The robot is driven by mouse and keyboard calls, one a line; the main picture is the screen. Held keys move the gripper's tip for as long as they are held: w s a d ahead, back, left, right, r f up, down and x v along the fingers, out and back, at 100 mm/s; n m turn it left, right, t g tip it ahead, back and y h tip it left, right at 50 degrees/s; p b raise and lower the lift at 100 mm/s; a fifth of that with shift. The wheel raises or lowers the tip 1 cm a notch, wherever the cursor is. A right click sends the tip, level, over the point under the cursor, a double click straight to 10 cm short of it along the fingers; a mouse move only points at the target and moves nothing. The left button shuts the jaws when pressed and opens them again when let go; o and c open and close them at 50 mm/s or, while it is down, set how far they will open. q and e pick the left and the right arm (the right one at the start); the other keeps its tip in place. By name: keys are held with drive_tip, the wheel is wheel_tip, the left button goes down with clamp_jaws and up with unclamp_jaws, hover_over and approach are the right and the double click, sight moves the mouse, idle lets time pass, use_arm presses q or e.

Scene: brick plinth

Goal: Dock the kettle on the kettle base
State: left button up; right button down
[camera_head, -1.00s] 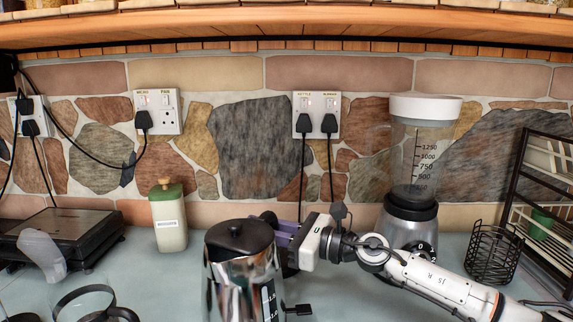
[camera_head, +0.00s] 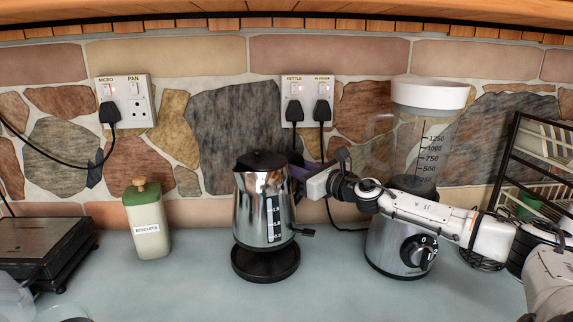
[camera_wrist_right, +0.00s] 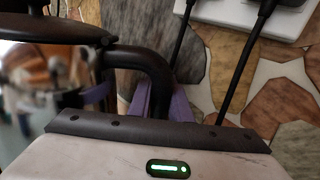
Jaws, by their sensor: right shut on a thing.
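The shiny steel kettle (camera_head: 262,212) with a black lid stands upright in the head view, directly over the round black kettle base (camera_head: 265,266). The base's front rim shows below the kettle's bottom; I cannot tell whether the two touch. My right gripper (camera_head: 299,170) reaches in from the right, behind the kettle, and is shut on its black handle. In the right wrist view the purple fingers (camera_wrist_right: 162,98) sit on either side of the handle (camera_wrist_right: 150,62), with the kettle's body (camera_wrist_right: 42,85) at the left. My left gripper is not in view.
A blender (camera_head: 398,243) stands close on the right, beneath my right arm. A cream and green biscuits tin (camera_head: 147,228) stands to the left, and a dark flat appliance (camera_head: 45,250) further left.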

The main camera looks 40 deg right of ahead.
drive_tip(key=shift+f+b, duration=2.25)
drive_tip(key=shift+f, duration=0.2)
drive_tip(key=shift+f+b, duration=0.6)
drive_tip(key=shift+f, duration=0.05)
